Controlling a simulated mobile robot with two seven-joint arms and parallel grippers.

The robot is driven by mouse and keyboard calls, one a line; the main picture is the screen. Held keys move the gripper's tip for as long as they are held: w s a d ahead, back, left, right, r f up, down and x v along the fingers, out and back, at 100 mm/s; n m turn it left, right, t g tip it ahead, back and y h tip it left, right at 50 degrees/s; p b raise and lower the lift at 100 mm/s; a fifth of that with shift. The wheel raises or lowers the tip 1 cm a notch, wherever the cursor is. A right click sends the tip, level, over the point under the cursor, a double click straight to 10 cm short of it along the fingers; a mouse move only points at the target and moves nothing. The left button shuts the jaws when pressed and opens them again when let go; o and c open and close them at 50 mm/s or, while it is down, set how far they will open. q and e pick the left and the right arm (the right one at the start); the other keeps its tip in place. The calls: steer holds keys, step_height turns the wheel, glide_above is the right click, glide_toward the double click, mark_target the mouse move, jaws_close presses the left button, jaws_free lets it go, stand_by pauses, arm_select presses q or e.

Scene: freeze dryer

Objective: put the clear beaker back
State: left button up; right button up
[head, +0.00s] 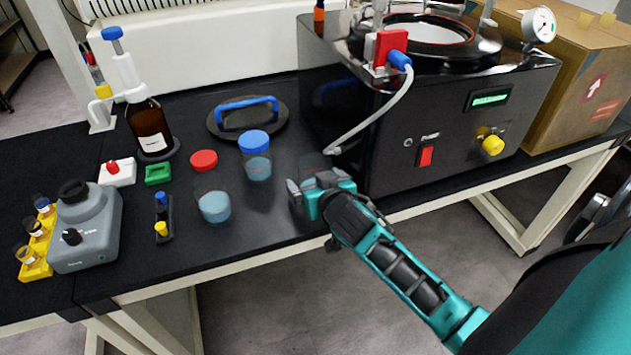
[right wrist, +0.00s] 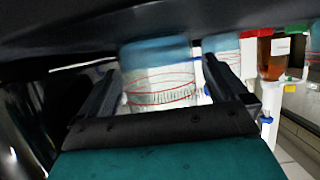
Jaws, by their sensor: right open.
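A clear beaker (head: 313,161) stands on the black bench beside the freeze dryer, partly hidden behind my right gripper (head: 316,192). In the right wrist view, which looks upside down, a clear beaker (right wrist: 160,82) with printed markings and a blue band lies between the two open fingers. I cannot tell whether the fingers touch it. Another beaker with blue liquid (head: 214,206) stands to the left, and a blue-capped one (head: 256,158) stands behind it. My left gripper is out of view.
The black freeze dryer (head: 400,150) stands close right of the gripper, its pale hose hanging nearby. A red lid (head: 203,160), a black disc with blue handle (head: 248,117), a brown bottle (head: 150,128) and a grey device (head: 88,228) are to the left. The front bench edge is close.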

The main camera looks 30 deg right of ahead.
steer(key=shift+r, duration=0.1)
steer(key=shift+s+r, duration=0.1)
steer(key=shift+s, duration=0.05)
steer(key=p+v, duration=0.1)
steer(key=v, duration=1)
steer(key=s+a+f+n+g+y, duration=0.1)
steer(key=s+a+f+n+y, duration=0.1)
steer(key=a+f, duration=0.3)
steer(key=s+a+f+n+g+y, duration=0.1)
steer(key=s+a+f+n+y, duration=0.2)
steer(key=f, duration=0.6)
steer(key=shift+s+a, duration=1)
steer(key=shift+s, duration=0.25)
